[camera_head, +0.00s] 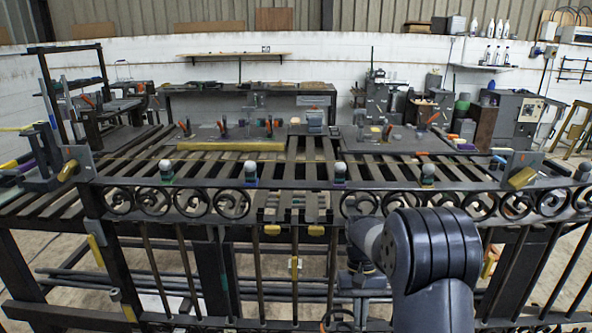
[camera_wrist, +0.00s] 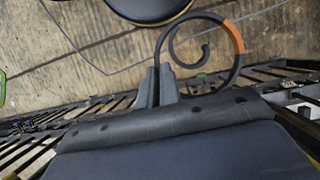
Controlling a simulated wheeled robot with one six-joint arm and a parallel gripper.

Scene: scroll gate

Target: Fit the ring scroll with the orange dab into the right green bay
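The ring scroll (camera_wrist: 176,30) is a dark ring with an inner curl and an orange dab (camera_wrist: 235,37) on its right side, in the wrist view. My gripper (camera_wrist: 157,82) has its two grey fingers close together around the scroll's lower left end, and the scroll stands out beyond them. In the head view my arm hides the gripper, and I cannot make out the held scroll. The dark gate (camera_head: 290,186) runs across the head view with a row of ring scrolls. Small green marks show at a left post (camera_head: 165,178) and a middle post (camera_head: 338,183); I cannot tell the right green bay clearly.
Rings fill the gate's left stretch (camera_head: 190,203) and right stretch (camera_head: 480,206); the middle stretch shows no rings. Yellow clamps (camera_head: 522,178) sit along the frame. Behind lies a slatted table (camera_head: 300,150) with tool boards. Floor shows below the gate.

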